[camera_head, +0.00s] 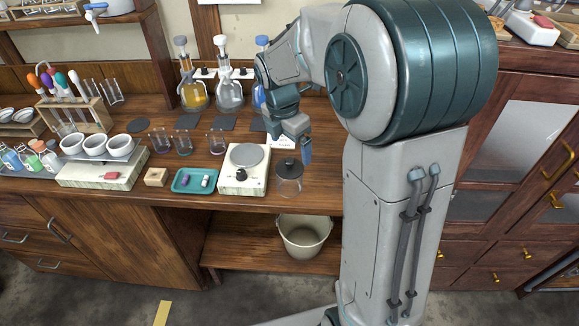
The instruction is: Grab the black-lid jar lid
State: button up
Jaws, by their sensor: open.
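A clear glass jar (290,186) stands near the front edge of the wooden bench, right of the white hotplate. Its black lid (289,167) sits on top of it, with a small knob in the middle. My gripper (306,151) is above and slightly right of the lid, pointing down. It is open and I see nothing between its fingers. It looks apart from the lid, but the height gap is hard to judge. My arm hides the bench to the right of the jar.
The hotplate (244,170) stands close left of the jar. A teal tray (195,181) with small items lies further left. Flasks (229,94) stand behind, near my forearm. A bucket (303,237) sits on the shelf below the bench. Bench right of the jar is mostly hidden.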

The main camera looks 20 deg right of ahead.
aim_at(289, 160)
jog(key=f, duration=0.4)
jog(key=f+p, duration=0.1)
jog(key=f, duration=0.2)
jog(key=shift+w+d+f, duration=0.1)
jog(key=shift+w, duration=0.3)
jog(key=c, duration=1)
